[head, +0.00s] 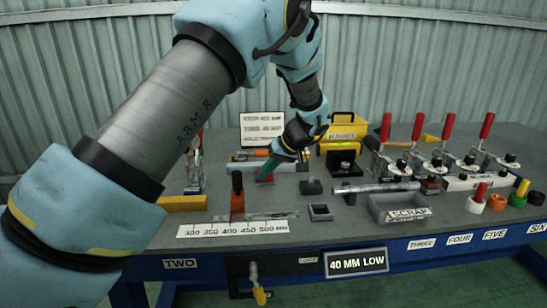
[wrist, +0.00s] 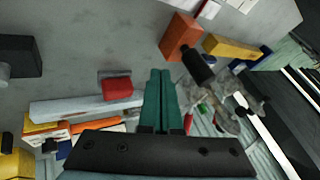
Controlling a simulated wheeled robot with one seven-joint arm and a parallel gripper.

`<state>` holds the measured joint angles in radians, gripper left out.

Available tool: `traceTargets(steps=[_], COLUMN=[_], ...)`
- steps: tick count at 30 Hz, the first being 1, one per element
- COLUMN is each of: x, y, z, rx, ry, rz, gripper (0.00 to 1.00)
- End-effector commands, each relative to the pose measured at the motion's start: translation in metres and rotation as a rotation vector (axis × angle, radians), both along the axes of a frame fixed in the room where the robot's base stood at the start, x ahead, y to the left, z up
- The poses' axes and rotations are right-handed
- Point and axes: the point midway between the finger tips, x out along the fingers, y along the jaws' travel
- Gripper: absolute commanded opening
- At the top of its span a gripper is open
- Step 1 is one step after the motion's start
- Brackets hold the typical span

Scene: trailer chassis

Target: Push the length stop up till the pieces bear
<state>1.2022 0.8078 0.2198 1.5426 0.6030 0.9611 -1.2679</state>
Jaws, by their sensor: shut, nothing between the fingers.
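The length stop (head: 237,206) is an orange block with a black knob, standing upright on a rail behind a white millimetre scale (head: 245,229). It also shows in the wrist view (wrist: 179,36), at the top, its black knob leaning toward the lower right. My gripper (head: 264,173) has green fingers, shut and empty, pointing down behind and to the right of the stop, apart from it. The fingers show side by side in the wrist view (wrist: 160,78). A red block (wrist: 116,88) lies just left of them. I cannot tell which pieces bear on the stop.
A yellow block (head: 182,203) lies left of the stop. A toggle clamp (head: 194,172) stands behind it. A small dark block (head: 311,186), a square frame (head: 320,211), a steel bar (head: 376,187) and a grey scrap tray (head: 400,207) stand to the right. Several red-handled clamps fill the far right.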

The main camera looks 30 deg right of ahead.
Motion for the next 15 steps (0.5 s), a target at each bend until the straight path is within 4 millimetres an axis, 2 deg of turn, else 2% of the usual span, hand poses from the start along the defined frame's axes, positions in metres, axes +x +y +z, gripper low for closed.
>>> traceTargets(steps=[3, 6, 15], x=[0.005, 0.008, 0.011], y=[0.020, 0.030, 0.039], z=[0.004, 0.003, 0.000], rx=[0.002, 0.002, 0.001], ry=[0.001, 0.001, 0.001], rz=[0.002, 0.000, -0.002], gripper=[0.00, 0.00, 0.00])
